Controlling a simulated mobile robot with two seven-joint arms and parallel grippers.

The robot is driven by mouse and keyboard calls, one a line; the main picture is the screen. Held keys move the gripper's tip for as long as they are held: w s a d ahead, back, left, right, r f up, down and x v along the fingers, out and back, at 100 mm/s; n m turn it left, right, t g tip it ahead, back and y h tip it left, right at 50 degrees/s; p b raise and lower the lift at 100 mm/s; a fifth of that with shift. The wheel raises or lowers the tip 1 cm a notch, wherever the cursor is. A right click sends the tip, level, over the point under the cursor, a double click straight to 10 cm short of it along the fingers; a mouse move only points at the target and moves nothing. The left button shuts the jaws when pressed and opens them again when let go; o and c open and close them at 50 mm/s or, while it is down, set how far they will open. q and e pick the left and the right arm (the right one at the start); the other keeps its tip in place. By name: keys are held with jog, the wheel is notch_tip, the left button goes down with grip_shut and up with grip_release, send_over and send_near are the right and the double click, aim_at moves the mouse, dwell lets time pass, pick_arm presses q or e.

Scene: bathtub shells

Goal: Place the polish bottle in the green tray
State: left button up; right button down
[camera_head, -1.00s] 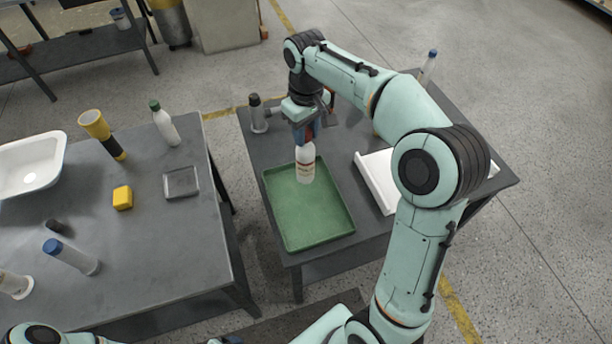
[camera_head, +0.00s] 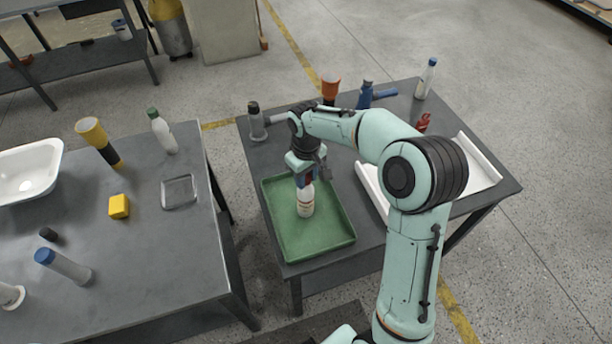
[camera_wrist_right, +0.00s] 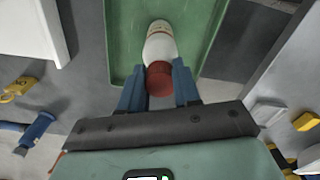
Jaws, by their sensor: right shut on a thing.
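The polish bottle (camera_head: 306,201) is white with a red cap and some print on its side. My right gripper (camera_head: 304,180) is shut on its cap from above and holds it upright over the green tray (camera_head: 290,247). In the right wrist view, the bottle (camera_wrist_right: 160,45) shows between the blue fingers of the right gripper (camera_wrist_right: 160,84), with the tray's green floor (camera_wrist_right: 127,40) behind it. I cannot tell whether the bottle's base touches the tray floor. My left gripper is not in view.
A white tray (camera_head: 478,165) lies right of the green tray. Another table (camera_head: 150,260) with several items is at left.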

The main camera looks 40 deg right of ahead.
jog(key=shift+f, duration=0.15)
jog(key=c, duration=0.8)
grip_release()
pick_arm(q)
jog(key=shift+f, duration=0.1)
pick_arm(e)
jog(key=shift+r, duration=0.5)
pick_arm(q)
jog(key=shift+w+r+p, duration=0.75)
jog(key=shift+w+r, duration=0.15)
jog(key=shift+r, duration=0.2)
pick_arm(e)
notch_tip(320, 180, up, 12)
jog(key=shift+f, duration=0.25)
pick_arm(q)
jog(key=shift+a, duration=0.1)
pick_arm(e)
jog(key=shift+a+f, duration=0.1)
